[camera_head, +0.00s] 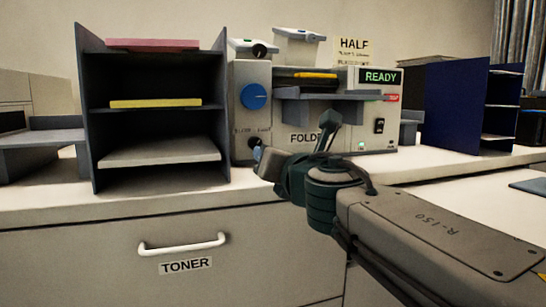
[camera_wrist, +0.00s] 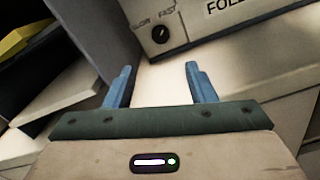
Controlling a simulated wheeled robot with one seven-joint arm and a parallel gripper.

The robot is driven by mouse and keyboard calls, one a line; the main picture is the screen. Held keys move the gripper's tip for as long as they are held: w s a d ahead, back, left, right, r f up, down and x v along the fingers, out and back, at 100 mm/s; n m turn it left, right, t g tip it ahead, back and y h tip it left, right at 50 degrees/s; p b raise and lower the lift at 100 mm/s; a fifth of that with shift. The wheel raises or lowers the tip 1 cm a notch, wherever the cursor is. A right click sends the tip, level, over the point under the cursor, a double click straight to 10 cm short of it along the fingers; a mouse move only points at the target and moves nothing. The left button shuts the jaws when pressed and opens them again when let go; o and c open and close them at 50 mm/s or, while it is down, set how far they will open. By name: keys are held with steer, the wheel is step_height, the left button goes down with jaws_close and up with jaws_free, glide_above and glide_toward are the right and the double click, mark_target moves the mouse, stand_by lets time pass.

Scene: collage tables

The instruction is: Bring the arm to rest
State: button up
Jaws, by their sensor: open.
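My gripper (camera_wrist: 157,85) is open in the wrist view, with two blue fingers apart and nothing between them. In the head view my gripper (camera_head: 258,158) reaches forward over the counter, low in front of the folding machine (camera_head: 352,145). My arm (camera_head: 440,230) stretches in from the lower right. The wrist view shows the machine's slow-fast knob (camera_wrist: 160,35) just beyond the fingers, and a gap shows between them. The machine's display reads READY.
A dark shelf unit (camera_head: 84,120) with pink, yellow and white paper stacks stands left of the machine. A blue divider (camera_head: 455,108) stands to the right. The TONER drawer (camera_head: 110,265) is below the counter. The counter front (camera_head: 60,203) is bare.

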steer(key=shift+d, duration=0.15)
steer(key=d+r+m+g+h+p, duration=0.3)
steer(key=d+m+h+p, duration=0.5)
steer(key=d+m+p, duration=0.7)
steer(key=s+a+f+m+g+y+p, duration=0.1)
steer(key=s+f+m+g+p, duration=0.1)
steer(key=s+m+p, duration=0.4)
steer(key=s+f+m+g+y+p, duration=0.1)
steer(key=s+f+m+g+p, duration=0.1)
steer(key=s+m+g+p, duration=0.3)
steer(key=s+a+f+m+g+p, duration=0.1)
steer(key=s+f+m+g+p, duration=0.1)
steer(key=s+m+g+p, duration=0.2)
steer(key=s+m+p, duration=0.3)
steer(key=s+m, duration=0.2)
steer(key=shift+a+f+m+y, duration=0.25)
steer(key=shift+a+m+y, duration=0.1)
steer(key=shift+m+y, duration=0.05)
